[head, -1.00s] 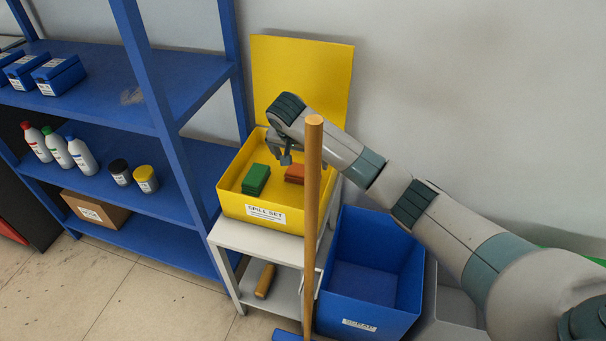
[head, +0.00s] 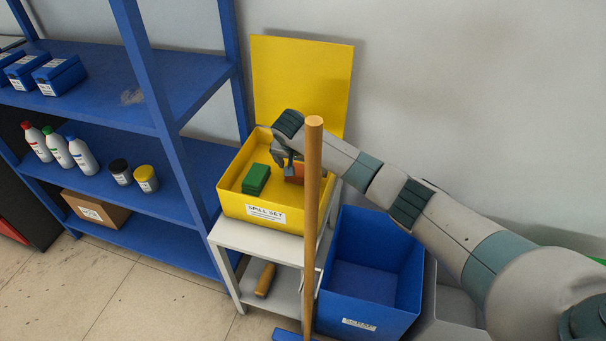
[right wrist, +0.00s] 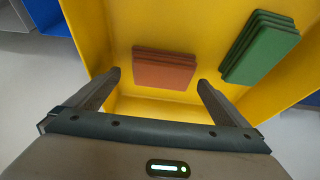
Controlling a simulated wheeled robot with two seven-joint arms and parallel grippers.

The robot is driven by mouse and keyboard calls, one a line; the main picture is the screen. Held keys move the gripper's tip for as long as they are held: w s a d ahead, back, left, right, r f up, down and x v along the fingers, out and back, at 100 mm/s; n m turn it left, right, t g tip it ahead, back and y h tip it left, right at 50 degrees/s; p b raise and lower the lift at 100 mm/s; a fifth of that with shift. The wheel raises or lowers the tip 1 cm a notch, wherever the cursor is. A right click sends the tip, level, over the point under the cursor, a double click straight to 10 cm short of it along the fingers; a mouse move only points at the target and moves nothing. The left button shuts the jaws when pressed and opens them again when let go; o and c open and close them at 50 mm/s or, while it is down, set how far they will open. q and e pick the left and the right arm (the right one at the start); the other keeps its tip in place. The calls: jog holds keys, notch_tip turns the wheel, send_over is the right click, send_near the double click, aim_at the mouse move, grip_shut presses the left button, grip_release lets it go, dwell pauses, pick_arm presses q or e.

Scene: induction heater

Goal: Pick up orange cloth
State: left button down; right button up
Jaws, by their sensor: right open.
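The orange cloth (head: 297,174) is a folded, layered stack lying in the yellow spill set box (head: 232,208), right of the green cloth (head: 256,179). In the head view it is partly hidden by my right gripper (head: 288,172) and the wooden pole. In the right wrist view the orange cloth (right wrist: 165,69) lies beyond the fingertips, roughly centred between them. My right gripper (right wrist: 158,82) is open and empty, with its fingers apart inside the box. The green cloth (right wrist: 262,46) lies to the right in that view. My left gripper is not in view.
The box stands on a grey stand (head: 255,241), its yellow lid (head: 301,80) upright behind. A wooden pole (head: 312,210) stands in front. A blue scrap bin (head: 365,310) is at the right, and a blue shelf (head: 165,180) at the left.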

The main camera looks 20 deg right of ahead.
aim_at(303, 170)
jog(key=shift+x, duration=1.7)
jog(key=shift+c, duration=0.3)
jog(key=c, duration=0.9)
